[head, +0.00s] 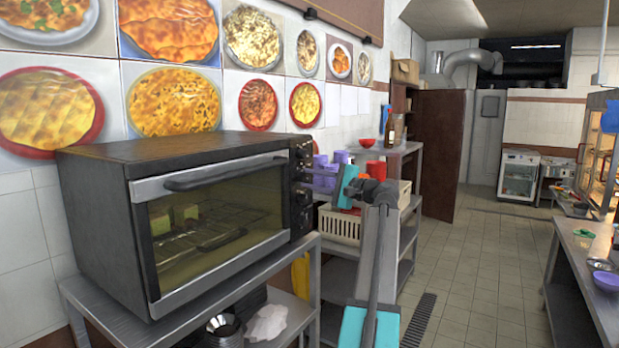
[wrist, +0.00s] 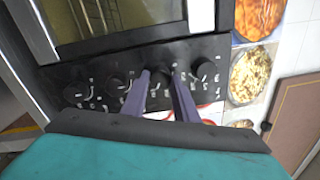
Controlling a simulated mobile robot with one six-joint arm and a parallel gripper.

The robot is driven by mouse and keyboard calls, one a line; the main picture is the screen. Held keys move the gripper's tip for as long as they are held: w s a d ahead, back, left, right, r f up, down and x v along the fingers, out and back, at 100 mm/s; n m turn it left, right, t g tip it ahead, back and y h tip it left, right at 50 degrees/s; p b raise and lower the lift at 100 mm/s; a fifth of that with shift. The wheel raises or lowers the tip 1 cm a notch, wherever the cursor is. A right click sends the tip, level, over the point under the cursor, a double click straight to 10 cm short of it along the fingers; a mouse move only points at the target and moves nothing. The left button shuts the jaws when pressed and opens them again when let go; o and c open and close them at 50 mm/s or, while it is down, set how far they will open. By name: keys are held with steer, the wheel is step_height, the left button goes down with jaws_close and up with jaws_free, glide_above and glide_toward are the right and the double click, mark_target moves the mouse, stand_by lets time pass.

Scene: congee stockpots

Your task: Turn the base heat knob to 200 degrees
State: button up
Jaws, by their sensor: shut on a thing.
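The toaster oven's dark control panel (wrist: 140,72) fills the middle of the wrist view, with a row of round black knobs. My gripper (wrist: 161,78) has its two purple-grey fingers on either side of one knob (wrist: 159,92), the second from the right in that row, and is shut on it. Other knobs stand on both sides of it, one at the right (wrist: 205,71) and two at the left. The white markings are too small to read, so the knob's setting cannot be told. In the head view my gripper (head: 322,180) reaches the right side of the oven (head: 100,230).
The oven stands on a metal shelf unit (head: 90,297) against a tiled wall with food pictures. A cream basket (head: 340,228) and purple cups are on shelving behind my arm. A metal counter (head: 590,265) stands at the right. The tiled floor between is clear.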

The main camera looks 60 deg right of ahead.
steer(key=shift+r, duration=0.1)
stand_by(0.3)
steer(key=o, duration=1.1)
steer(key=shift+w, duration=0.1)
steer(key=s+b, duration=0.1)
steer(key=s, duration=0.3)
steer(key=s+b, duration=0.1)
steer(key=s, duration=0.4)
steer(key=s+b, duration=0.1)
steer(key=s, duration=0.4)
steer(key=shift+a+f, duration=0.2)
steer(key=shift+f, duration=0.2)
